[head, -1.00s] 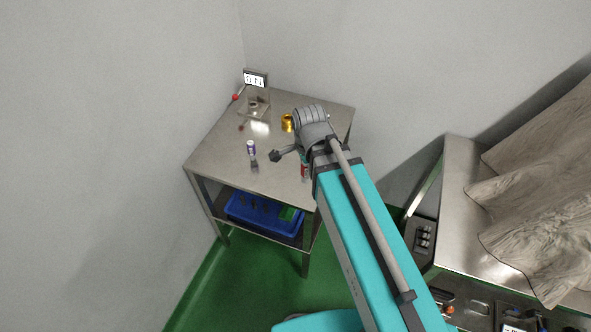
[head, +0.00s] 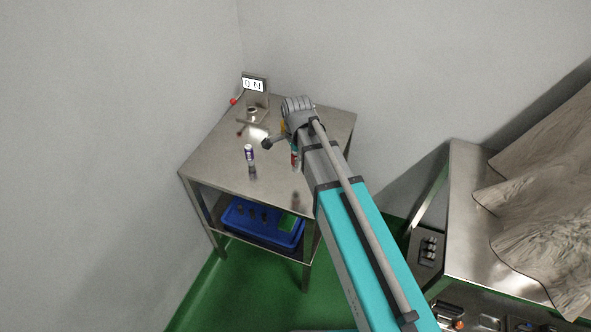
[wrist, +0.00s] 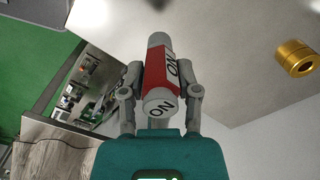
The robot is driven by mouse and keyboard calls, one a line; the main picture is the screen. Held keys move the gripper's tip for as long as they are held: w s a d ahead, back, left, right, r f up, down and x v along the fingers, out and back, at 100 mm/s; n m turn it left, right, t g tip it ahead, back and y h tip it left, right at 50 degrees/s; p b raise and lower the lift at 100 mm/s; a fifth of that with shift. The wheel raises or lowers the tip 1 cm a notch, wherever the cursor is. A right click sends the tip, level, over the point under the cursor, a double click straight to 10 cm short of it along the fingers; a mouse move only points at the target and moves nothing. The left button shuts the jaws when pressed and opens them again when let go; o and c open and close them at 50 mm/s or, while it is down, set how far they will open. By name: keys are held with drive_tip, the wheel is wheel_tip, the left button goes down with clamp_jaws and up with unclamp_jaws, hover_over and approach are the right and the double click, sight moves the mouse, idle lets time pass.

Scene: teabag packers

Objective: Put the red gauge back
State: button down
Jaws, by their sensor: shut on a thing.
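The red gauge, a cylinder with a red band, grey ends and dark lettering, fills the centre of the wrist view (wrist: 157,74). My gripper (wrist: 160,66) is shut on it, with one finger on each side of the red band. In the head view the red gauge (head: 295,161) shows beside my arm, over the steel table (head: 215,165); most of my gripper is hidden by the arm there. A purple-and-white gauge (head: 249,153) stands upright on the table to its left.
A metal stand (head: 254,117) and a display (head: 255,84) are at the table's back, with a red ball (head: 233,101) at left. A gold cylinder (wrist: 296,59) is mostly hidden in the head view. A blue crate (head: 235,228) sits on the lower shelf. A cloth-covered bench (head: 455,190) is at right.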

drive_tip(key=shift+w+a+f+b, duration=0.15)
drive_tip(key=shift+w+f+b, duration=0.35)
drive_tip(key=shift+f, duration=0.1)
drive_tip(key=shift+w+a+f+b, duration=0.15)
drive_tip(key=shift+w+f+b, duration=0.25)
drive_tip(key=shift+f, duration=0.2)
drive_tip(key=shift+w+f+b, duration=0.35)
drive_tip(key=shift+f+b, duration=0.05)
drive_tip(key=shift+f, duration=0.05)
drive_tip(key=shift+w+a+f+b, duration=0.1)
drive_tip(key=shift+f+b, duration=1.45)
drive_tip(key=shift+f, duration=0.1)
drive_tip(key=shift+c, duration=1.7)
unclamp_jaws()
drive_tip(key=shift+r, duration=0.2)
wheel_tip(320, 180, up, 12)
drive_tip(key=p, duration=1.2)
